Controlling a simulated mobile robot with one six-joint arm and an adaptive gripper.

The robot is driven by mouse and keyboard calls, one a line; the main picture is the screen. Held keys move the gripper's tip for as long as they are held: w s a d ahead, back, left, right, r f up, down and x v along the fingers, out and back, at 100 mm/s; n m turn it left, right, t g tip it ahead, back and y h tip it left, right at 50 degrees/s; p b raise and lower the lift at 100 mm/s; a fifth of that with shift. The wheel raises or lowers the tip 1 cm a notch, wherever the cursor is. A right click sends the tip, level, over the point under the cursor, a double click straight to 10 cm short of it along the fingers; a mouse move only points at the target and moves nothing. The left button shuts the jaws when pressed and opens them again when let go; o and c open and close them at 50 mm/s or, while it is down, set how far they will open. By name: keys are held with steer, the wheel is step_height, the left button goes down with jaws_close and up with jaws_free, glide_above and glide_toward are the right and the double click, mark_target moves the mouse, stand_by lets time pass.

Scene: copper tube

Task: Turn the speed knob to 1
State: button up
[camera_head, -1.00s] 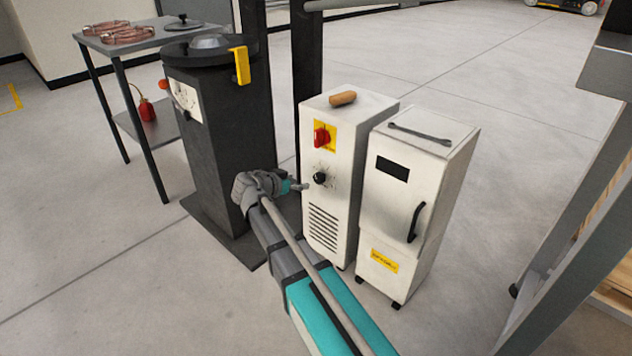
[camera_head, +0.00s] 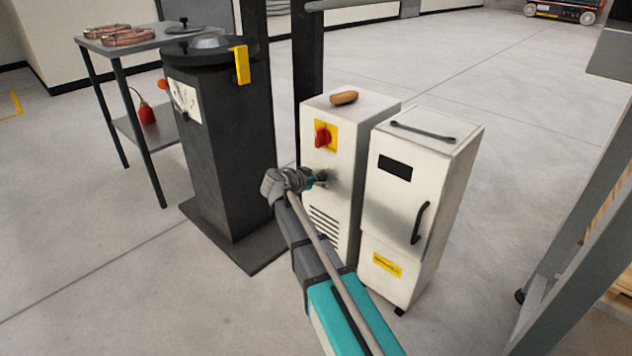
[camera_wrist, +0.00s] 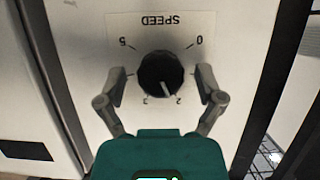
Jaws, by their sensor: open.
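The black round speed knob (camera_wrist: 160,70) is in the middle of the wrist view, on a white panel marked SPEED, which appears upside down. Its pale pointer mark lies between 2 and 3, nearer to 2. Numbers 0, 2, 3 and 5 show; 1 and 4 are hidden behind the fingers. My gripper (camera_wrist: 161,80) is open, with one finger on each side of the knob. I cannot tell whether the fingers touch it. In the head view my gripper (camera_head: 318,180) is at the white cabinet's (camera_head: 343,215) front and largely covers the knob.
A red switch (camera_head: 323,137) on a yellow plate is just above the knob. A second white cabinet (camera_head: 400,225) with a black handle stands close on the right. A dark pedestal (camera_head: 232,170) stands to the left. A wooden-coloured piece (camera_head: 344,98) lies on the cabinet top.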

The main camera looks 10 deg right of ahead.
steer(key=shift+c, duration=0.3)
steer(key=c, duration=1.1)
steer(key=shift+a, duration=0.1)
steer(key=shift+w+n, duration=0.1)
steer(key=shift+n, duration=0.2)
steer(key=shift+n+g+h+b, duration=0.3)
steer(key=shift+n+g+h, duration=0.4)
steer(key=shift+n, duration=0.3)
steer(key=shift+n+g+h, duration=0.3)
steer(key=shift+n+h, duration=0.1)
steer(key=shift+n, duration=0.3)
